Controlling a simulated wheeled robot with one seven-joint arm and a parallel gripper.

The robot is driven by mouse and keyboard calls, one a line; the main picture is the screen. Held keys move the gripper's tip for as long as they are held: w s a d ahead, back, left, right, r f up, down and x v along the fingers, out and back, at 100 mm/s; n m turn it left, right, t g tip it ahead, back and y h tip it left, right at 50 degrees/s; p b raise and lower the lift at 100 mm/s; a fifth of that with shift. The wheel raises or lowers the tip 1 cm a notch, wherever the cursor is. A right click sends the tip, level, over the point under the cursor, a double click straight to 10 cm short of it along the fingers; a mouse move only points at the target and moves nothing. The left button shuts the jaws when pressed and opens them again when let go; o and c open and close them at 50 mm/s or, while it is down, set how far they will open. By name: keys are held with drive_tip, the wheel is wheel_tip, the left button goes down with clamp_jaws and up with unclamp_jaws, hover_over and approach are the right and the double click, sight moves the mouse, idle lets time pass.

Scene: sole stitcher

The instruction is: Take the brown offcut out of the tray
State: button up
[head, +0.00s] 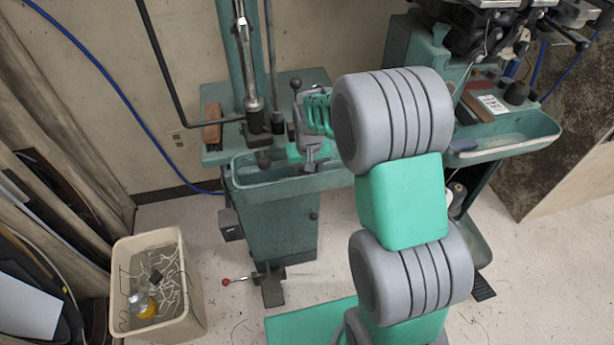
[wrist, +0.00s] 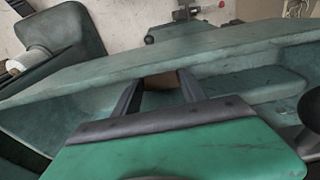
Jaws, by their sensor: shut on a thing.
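The brown offcut (wrist: 161,80) shows in the wrist view between the two fingers of my gripper (wrist: 158,86), which is shut on it. Only a small part of the offcut shows; the fingers and the gripper body hide the rest. The green tray (wrist: 210,52) surrounds the fingertips, with its long wall just beyond them. In the head view the tray (head: 250,178) is on the front of the left machine, and my gripper (head: 311,160) is over its right part. The offcut cannot be made out there. I cannot tell whether it touches the tray floor.
A brown block (head: 212,125) lies on the left machine's table. The machine's post (head: 248,60) and a black bent rod (head: 165,70) stand close behind the tray. A beige bin (head: 194,290) with wires stands on the floor at left. Another green tray (head: 510,140) is at right.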

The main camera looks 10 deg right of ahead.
drive_tip(key=shift+c, duration=1)
wheel_tip(320, 180, up, 13)
drive_tip(key=p, duration=0.9)
